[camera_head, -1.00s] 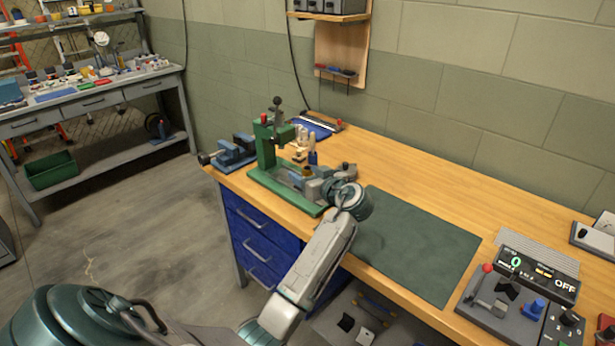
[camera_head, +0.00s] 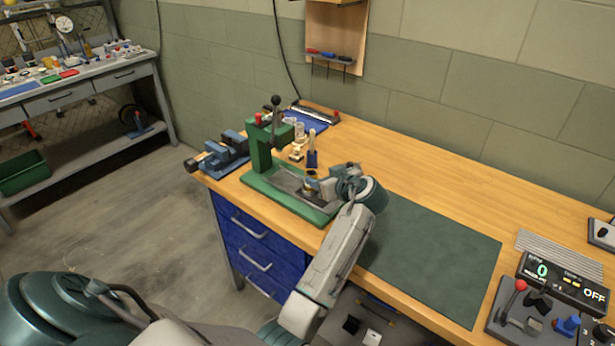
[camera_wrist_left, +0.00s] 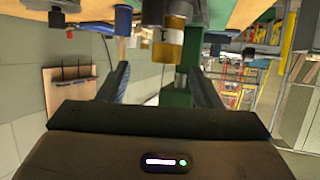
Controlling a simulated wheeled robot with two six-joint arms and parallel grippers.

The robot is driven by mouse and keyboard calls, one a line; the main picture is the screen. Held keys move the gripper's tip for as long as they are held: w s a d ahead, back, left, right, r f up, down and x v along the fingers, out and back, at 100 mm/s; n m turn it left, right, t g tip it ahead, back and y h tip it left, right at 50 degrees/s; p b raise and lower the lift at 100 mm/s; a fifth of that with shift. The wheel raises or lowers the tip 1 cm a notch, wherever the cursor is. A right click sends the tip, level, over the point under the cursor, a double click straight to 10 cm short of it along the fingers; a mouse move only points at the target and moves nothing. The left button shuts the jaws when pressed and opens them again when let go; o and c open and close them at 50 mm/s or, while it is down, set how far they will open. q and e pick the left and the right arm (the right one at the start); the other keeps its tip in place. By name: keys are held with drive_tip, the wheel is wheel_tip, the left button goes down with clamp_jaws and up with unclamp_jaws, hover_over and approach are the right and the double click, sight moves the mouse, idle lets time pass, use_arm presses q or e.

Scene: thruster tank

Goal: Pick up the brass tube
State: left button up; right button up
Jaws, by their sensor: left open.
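The brass tube (camera_head: 312,177) stands on the base of the green press (camera_head: 262,150), just left of my left gripper in the head view. In the left wrist view the brass-coloured cylinder (camera_wrist_left: 172,38) shows at the top centre, with a clear or pale section beside it. My left gripper (camera_head: 322,186) is open beside the tube. Its two dark fingers (camera_wrist_left: 162,80) show left and right of the tube in the wrist view, with gaps on both sides. Whether the tube lies fully between the fingertips I cannot tell. My right gripper is not in view.
A blue vise (camera_head: 222,152) sits left of the press. A green mat (camera_head: 435,255) lies clear to the right. A control box (camera_head: 540,310) stands at the right edge.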

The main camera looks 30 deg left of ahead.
sight(309, 174)
use_arm(q)
drive_tip(key=shift+x, duration=0.95)
drive_tip(key=shift+w+a+p, duration=0.1)
drive_tip(key=shift+a+p, duration=0.2)
drive_tip(key=shift+p, duration=0.05)
drive_tip(key=shift+w+a+f, duration=0.1)
drive_tip(key=shift+a, duration=0.2)
drive_tip(key=p+x, duration=0.2)
drive_tip(key=x, duration=0.1)
drive_tip(key=p+x, duration=0.1)
drive_tip(key=shift+s+a+f, duration=0.2)
drive_tip(key=shift+s+a, duration=0.05)
drive_tip(key=shift+s, duration=0.05)
drive_tip(key=shift+w+a+f, duration=0.1)
drive_tip(key=shift+a+f, duration=0.05)
drive_tip(key=shift+f, duration=0.1)
drive_tip(key=shift+c, duration=1.1)
drive_tip(key=c, duration=0.9)
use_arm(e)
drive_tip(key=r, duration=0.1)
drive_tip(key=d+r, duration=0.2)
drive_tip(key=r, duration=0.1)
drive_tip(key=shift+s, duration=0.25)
